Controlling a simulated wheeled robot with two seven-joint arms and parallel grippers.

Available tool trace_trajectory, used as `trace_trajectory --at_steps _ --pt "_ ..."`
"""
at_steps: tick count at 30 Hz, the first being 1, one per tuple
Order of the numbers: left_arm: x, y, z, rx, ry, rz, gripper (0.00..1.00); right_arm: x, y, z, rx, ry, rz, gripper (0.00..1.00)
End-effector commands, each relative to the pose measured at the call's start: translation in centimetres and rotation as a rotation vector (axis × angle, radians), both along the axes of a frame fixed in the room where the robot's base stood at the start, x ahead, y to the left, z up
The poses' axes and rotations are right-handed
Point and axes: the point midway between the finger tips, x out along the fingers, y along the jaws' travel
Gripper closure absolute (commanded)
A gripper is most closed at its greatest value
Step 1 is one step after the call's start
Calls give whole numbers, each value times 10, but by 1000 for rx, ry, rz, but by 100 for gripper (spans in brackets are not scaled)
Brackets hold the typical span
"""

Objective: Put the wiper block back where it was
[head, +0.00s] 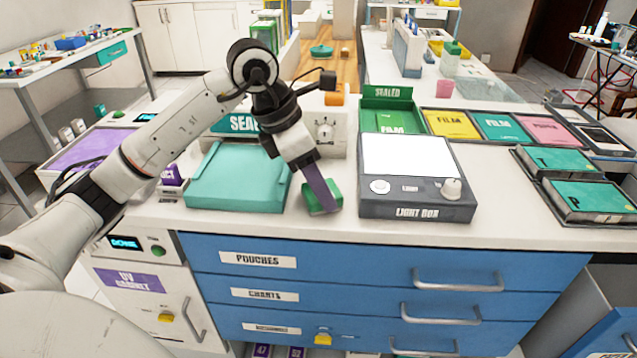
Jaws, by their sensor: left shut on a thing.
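The wiper block appears to be the small green block (309,199) at the counter's front, between the teal tray (237,180) and the light box (415,207). My left gripper (325,204) reaches down from above and is shut on this green block. A purple finger covers the middle of the block. The block is at or just above the counter top; I cannot tell if it touches. My right gripper is not in view.
A white device with a dial (324,132) stands behind the block. Film trays, yellow (452,123) and pink (551,129), lie at the back right. Green-topped boxes (585,196) stand at the right. The counter's front edge is close below the block.

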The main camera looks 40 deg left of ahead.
Motion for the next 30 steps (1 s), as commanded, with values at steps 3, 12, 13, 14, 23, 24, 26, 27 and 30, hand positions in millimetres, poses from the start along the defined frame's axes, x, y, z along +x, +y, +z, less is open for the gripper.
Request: trace_trajectory --at_steps 3,12,13,14,23,24,26,27,30 --pt "0 0 -1 0 0 0 37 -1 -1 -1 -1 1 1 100" --pt "0 0 -1 0 0 0 32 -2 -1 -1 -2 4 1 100" --pt "0 0 0 0 0 0 32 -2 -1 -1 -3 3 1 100" --pt "0 0 2 0 0 0 32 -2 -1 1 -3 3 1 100" --pt "-13 12 47 2 -6 2 32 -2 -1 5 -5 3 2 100" --pt "-16 14 55 3 -6 2 32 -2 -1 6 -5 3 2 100" --pt "-20 16 68 1 -6 2 32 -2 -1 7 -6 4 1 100" --pt "-23 18 75 2 -4 3 32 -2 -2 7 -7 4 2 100" --pt "-29 22 91 1 -4 2 32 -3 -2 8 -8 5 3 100"
